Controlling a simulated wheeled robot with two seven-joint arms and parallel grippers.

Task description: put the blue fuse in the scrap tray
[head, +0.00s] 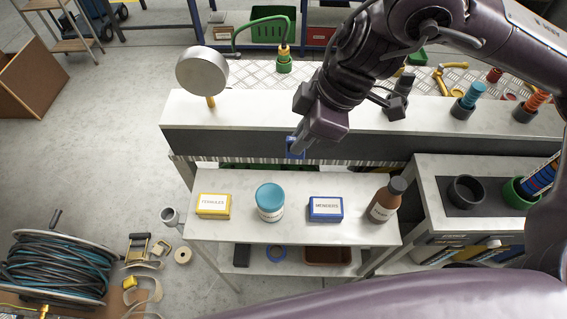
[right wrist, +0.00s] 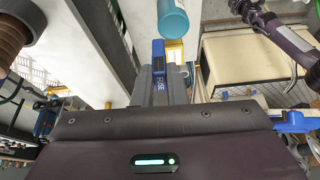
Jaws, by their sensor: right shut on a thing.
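My right gripper (head: 296,150) is shut on the blue fuse (right wrist: 158,68), which stands between its fingertips with the word FUSE on its side. In the head view the blue fuse (head: 291,147) shows only as a small patch beside the gripper, in front of the long raised ledge and above the white shelf. In the right wrist view a dark arm end (right wrist: 246,8), seemingly my left gripper, shows at the top; its jaws are unclear. I cannot tell which container is the scrap tray. A dark tray (head: 250,256) and a brown tray (head: 327,256) sit on the lower shelf.
The white shelf (head: 285,232) holds a yellow box (head: 214,206), a teal-lidded jar (head: 270,202), a blue box (head: 326,209) and a brown bottle (head: 385,200). The raised ledge (head: 245,105) runs behind. A round-headed post (head: 202,72) stands at its left.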

